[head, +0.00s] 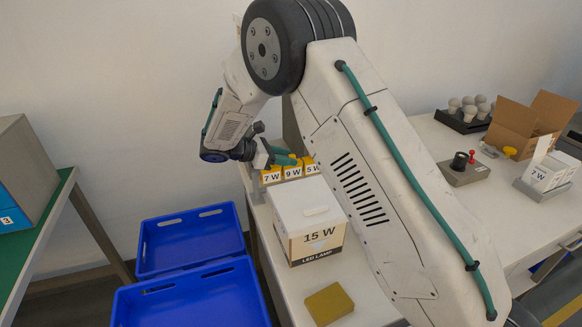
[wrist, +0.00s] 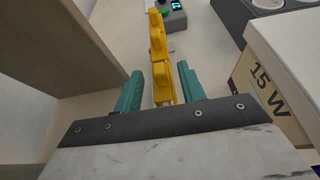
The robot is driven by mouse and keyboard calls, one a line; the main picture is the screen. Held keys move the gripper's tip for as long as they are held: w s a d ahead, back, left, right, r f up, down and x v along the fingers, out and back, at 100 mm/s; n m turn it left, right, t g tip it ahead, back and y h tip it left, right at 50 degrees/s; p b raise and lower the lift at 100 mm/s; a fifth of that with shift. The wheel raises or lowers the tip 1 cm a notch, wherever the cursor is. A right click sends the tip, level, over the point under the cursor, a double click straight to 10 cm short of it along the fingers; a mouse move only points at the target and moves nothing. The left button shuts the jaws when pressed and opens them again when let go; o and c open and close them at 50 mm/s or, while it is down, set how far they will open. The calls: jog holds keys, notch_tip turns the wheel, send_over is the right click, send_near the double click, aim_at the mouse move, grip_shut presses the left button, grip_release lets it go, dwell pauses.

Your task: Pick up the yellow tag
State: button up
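Several yellow tags stand in a row on the bench in the head view, marked 7 W (head: 271,177), 9 W (head: 292,172) and 5 W (head: 311,167). My gripper (head: 284,156) is just above and behind this row. In the wrist view its two teal fingers (wrist: 160,70) are apart, with the nearest yellow tag (wrist: 163,78) showing between them. A narrow gap shows beside the left finger; the right finger looks very close. I cannot tell which value the nearest tag bears.
A white 15 W lamp box (head: 309,218) stands just in front of the tags. It also shows at right in the wrist view (wrist: 283,85). A beige panel (wrist: 70,50) rises at left there. Blue crates (head: 190,303) are left of the bench; a mustard block (head: 329,303) lies in front.

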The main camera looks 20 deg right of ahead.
grip_shut()
jog(key=shift+r, duration=0.1)
